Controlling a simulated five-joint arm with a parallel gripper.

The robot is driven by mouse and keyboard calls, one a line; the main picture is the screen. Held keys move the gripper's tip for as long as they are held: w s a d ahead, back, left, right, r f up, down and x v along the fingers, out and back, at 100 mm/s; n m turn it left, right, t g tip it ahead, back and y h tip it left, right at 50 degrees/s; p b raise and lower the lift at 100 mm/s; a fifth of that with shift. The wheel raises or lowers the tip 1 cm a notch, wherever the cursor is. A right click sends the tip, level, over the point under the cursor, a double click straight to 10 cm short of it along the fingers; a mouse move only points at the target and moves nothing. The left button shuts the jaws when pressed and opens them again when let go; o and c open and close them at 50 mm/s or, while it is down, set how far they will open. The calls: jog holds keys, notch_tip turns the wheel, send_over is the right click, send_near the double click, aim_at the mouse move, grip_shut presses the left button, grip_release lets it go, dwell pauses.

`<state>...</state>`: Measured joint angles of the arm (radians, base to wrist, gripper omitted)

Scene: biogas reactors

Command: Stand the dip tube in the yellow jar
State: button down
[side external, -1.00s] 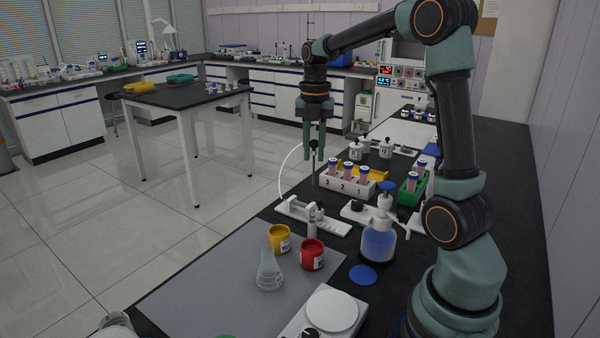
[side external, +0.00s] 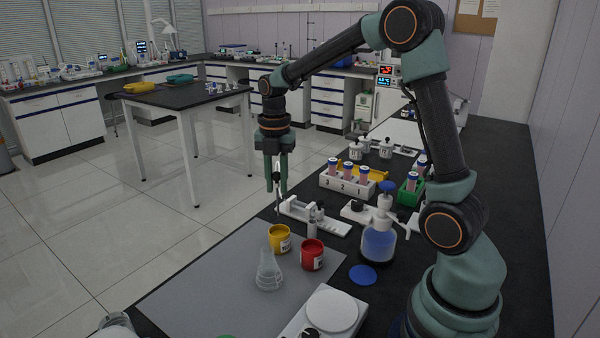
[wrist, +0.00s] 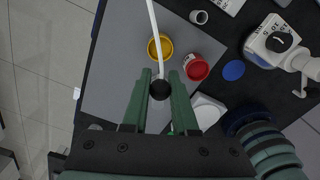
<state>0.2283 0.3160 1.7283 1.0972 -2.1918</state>
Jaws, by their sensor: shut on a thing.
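My gripper (side external: 277,188) is shut on the dip tube (side external: 278,200), a thin tube with a black knob at its top. It holds the tube about upright, and the lower end shows just above the yellow jar's rim in the side view. The open yellow jar (side external: 279,240) stands on the grey mat; in the wrist view the yellow jar (wrist: 153,50) lies just beyond the knob.
A red jar (side external: 312,256) stands just right of the yellow jar, and a clear flask (side external: 268,272) in front. A blue-filled bottle (side external: 378,242) stands right. The grey mat (side external: 205,290) is bare at left.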

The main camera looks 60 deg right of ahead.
aim_at(278, 214)
jog(key=shift+f, duration=4.6)
jog(key=shift+c, duration=0.7)
grip_release()
jog(key=shift+r, duration=3.55)
